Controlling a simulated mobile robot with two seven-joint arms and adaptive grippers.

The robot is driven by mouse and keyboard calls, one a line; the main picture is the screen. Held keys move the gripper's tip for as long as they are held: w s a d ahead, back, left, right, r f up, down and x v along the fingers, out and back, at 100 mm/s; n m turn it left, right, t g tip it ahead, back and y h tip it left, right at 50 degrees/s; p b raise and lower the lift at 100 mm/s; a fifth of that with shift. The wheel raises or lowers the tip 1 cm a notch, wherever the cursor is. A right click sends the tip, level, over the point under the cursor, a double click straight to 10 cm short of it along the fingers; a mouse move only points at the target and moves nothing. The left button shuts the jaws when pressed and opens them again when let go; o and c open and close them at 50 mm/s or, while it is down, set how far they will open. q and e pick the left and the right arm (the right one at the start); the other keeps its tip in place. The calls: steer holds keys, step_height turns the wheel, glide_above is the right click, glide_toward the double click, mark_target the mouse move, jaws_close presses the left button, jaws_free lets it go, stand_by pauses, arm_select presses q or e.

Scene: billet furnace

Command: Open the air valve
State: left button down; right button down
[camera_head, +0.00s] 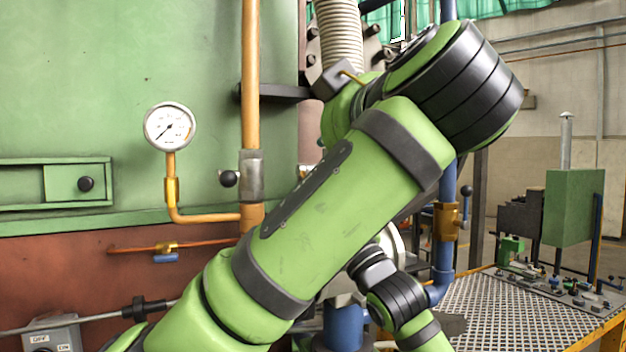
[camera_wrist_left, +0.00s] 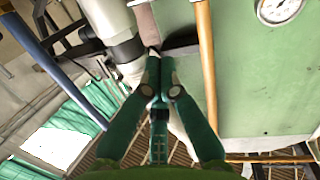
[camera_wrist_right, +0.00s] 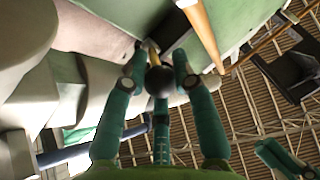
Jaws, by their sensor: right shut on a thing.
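A black ball knob (camera_wrist_right: 160,80) on a short yellow lever (camera_wrist_right: 152,50) sits between the fingers of my right gripper (camera_wrist_right: 160,72), which is shut on it. In the head view a yellow lever (camera_head: 352,77) comes out of a grey block (camera_head: 334,80) at the foot of a ribbed grey duct (camera_head: 340,35); its outer end is hidden behind a green arm. My left gripper (camera_wrist_left: 159,65) shows in the left wrist view with its fingertips together, with no thing seen between them. Both grippers are hidden in the head view.
A pressure gauge (camera_head: 170,127) and an orange pipe (camera_head: 250,75) with a black-knobbed valve stand left of the arm. A blue pipe (camera_head: 445,240) with a brass valve (camera_head: 447,222) stands right. A dark bracket (camera_head: 275,92) juts from the green furnace wall (camera_head: 130,60). A control desk (camera_head: 560,285) is at right.

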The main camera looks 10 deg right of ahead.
steer(key=shift+s+d+r, duration=0.1)
steer(key=shift+r, duration=0.1)
arm_select(q)
steer(key=w+a+f, duration=0.1)
steer(key=w+f, duration=0.5)
steer(key=w, duration=0.5)
steer(key=shift+w+a+g, duration=0.15)
steer(key=shift+w+g, duration=0.15)
steer(key=shift+f, duration=0.15)
